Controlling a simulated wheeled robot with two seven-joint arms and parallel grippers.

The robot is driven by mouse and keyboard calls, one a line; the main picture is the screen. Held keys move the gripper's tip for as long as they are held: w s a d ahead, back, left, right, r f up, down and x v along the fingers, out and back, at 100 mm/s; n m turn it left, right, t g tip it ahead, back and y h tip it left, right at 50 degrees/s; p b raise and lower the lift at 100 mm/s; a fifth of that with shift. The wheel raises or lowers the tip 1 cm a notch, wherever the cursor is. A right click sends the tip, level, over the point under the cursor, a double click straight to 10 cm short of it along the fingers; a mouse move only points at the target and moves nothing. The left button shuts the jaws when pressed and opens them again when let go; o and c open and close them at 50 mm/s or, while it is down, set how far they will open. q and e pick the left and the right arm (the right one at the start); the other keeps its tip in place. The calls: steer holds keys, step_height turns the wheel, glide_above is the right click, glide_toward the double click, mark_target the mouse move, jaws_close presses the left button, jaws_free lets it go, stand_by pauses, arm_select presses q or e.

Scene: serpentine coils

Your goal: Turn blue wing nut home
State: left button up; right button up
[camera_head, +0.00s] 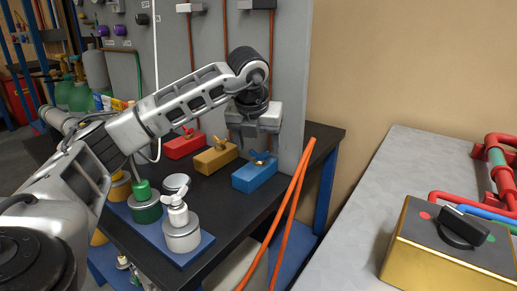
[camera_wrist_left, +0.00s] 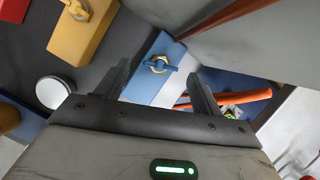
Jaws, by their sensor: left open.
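The blue wing nut (camera_head: 261,158) sits on top of a blue block (camera_head: 252,178) at the right of the black bench. In the left wrist view the blue wing nut (camera_wrist_left: 160,66) shows blue wings around a brass-coloured centre, on the blue block (camera_wrist_left: 143,90). My left gripper (camera_head: 254,140) hangs just above the block. In the left wrist view my left gripper (camera_wrist_left: 160,75) is open, with its dark fingers apart on either side of the nut's place in the picture. It appears empty, and contact with the nut cannot be seen. My right gripper is not in view.
A yellow block (camera_head: 214,159) and a red block (camera_head: 184,145) with wing nuts stand left of the blue one. A grey panel (camera_head: 293,90) rises behind. A blue tray (camera_head: 190,252) holds bottles. Orange hoses (camera_head: 283,220) run at the right edge of the bench (camera_head: 325,146).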

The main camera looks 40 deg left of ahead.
arm_select(q)
steer(key=shift+w+a+f, duration=0.1)
steer(key=shift+w+f, duration=0.1)
steer(key=shift+f, duration=0.5)
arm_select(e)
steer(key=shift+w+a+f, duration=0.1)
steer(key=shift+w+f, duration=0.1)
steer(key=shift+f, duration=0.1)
arm_select(q)
steer(key=c, duration=1)
steer(key=shift+a+m+h, duration=0.15)
steer(key=shift+m+h, duration=0.25)
steer(key=shift+m, duration=0.7)
steer(key=shift+m+t, duration=0.3)
steer(key=shift+m, duration=0.2)
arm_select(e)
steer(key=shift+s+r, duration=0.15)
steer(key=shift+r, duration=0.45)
arm_select(q)
steer(key=o, duration=1)
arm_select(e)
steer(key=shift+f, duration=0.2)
